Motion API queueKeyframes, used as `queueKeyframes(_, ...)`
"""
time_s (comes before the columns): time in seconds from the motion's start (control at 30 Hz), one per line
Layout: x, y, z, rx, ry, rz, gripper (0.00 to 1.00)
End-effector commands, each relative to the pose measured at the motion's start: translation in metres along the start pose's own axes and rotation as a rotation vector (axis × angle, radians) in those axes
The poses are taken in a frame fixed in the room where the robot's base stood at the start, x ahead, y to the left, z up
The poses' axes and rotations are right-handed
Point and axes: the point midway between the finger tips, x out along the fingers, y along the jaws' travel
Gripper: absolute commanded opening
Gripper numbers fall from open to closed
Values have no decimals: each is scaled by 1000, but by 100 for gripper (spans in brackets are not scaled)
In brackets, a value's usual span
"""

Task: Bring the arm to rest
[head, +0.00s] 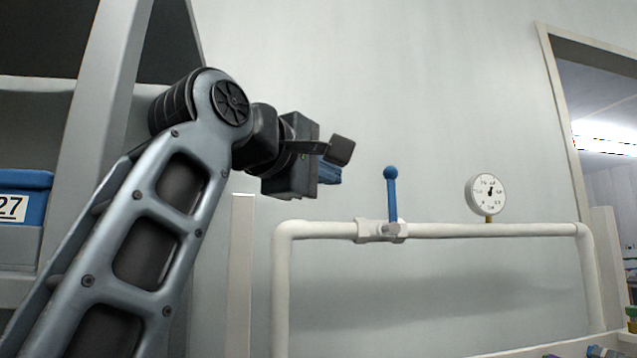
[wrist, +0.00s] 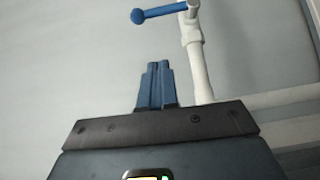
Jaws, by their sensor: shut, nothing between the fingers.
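My gripper (head: 328,173) is raised in the middle of the head view, above and left of the valve on the pipe, with its fingers pointing right. In the wrist view my gripper (wrist: 155,68) shows its two blue fingers together, shut and empty. My arm comes up from the lower left of the head view and bends at a joint near the shelf. The gripper touches nothing that I can see.
A white pipe (head: 456,231) runs along the wall, with an upright blue valve handle (head: 391,195) and a round gauge (head: 487,195). The handle also shows in the wrist view (wrist: 160,12). A shelf with a blue bin (head: 24,199) stands left. A doorway opens right.

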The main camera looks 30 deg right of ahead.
Motion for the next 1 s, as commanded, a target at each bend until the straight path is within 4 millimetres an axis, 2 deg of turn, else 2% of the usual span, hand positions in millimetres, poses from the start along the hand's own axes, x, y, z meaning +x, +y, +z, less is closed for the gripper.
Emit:
queueKeyframes(0.3, 0, 0, 3, -4, -5, 2, 0)
queueKeyframes(0.47, 1, -10, 6, -95, -49, 51, 0)
queueKeyframes(0.67, 2, -38, 19, -397, -194, 202, 0)
queueKeyframes(1.0, -10, -94, 45, -1011, -485, 470, 0)
